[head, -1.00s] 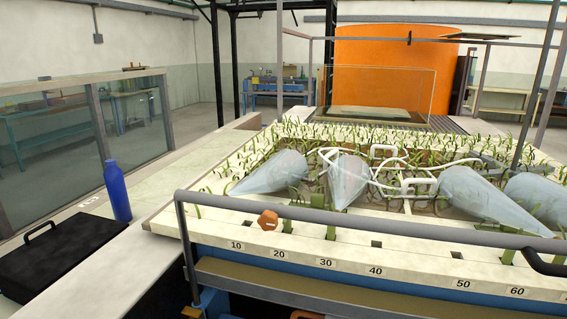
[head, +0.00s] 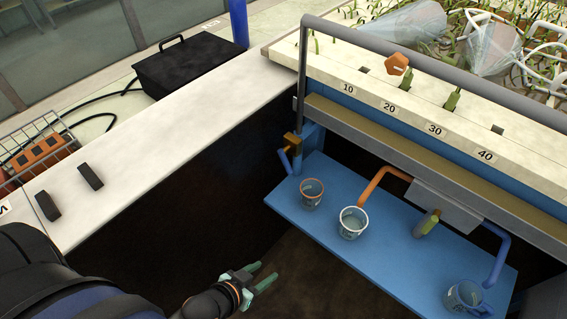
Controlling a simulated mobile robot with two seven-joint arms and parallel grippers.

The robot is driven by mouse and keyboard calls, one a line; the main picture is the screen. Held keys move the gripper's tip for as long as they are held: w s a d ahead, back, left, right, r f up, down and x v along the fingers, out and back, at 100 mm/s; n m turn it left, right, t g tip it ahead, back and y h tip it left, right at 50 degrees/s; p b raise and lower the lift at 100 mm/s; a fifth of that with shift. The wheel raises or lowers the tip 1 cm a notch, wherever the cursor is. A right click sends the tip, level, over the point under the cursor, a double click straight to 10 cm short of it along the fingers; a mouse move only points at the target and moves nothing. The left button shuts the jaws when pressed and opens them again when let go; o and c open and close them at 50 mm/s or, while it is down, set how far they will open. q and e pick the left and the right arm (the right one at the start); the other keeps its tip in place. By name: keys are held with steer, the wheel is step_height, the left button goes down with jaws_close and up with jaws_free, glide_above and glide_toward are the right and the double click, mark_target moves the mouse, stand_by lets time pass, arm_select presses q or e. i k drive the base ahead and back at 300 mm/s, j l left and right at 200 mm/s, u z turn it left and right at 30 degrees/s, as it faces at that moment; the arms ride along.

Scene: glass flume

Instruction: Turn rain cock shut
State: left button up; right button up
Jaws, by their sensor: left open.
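No part in view is labelled as the rain cock. A brass-coloured fitting (head: 292,145) with a blue pipe or lever below it sits at the front left corner of the planted bed. An orange knob (head: 397,64) stands on the bed's pale front edge (head: 330,75), near the number 20. My left gripper (head: 267,272) is at the bottom centre, open and empty, with its greenish fingers apart. It is below and left of the brass-coloured fitting, well clear of it. My right gripper is out of view.
A blue shelf (head: 385,235) below the bed holds a cup with an orange rim (head: 311,194), a white-rimmed cup (head: 353,222) and a blue cup (head: 465,298). A grey rail (head: 420,65) runs above.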

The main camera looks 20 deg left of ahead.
mark_target(282, 152)
steer(key=i+l, duration=0.2)
steer(key=l, duration=0.15)
steer(key=i+l+u, duration=0.1)
steer(key=u, duration=1)
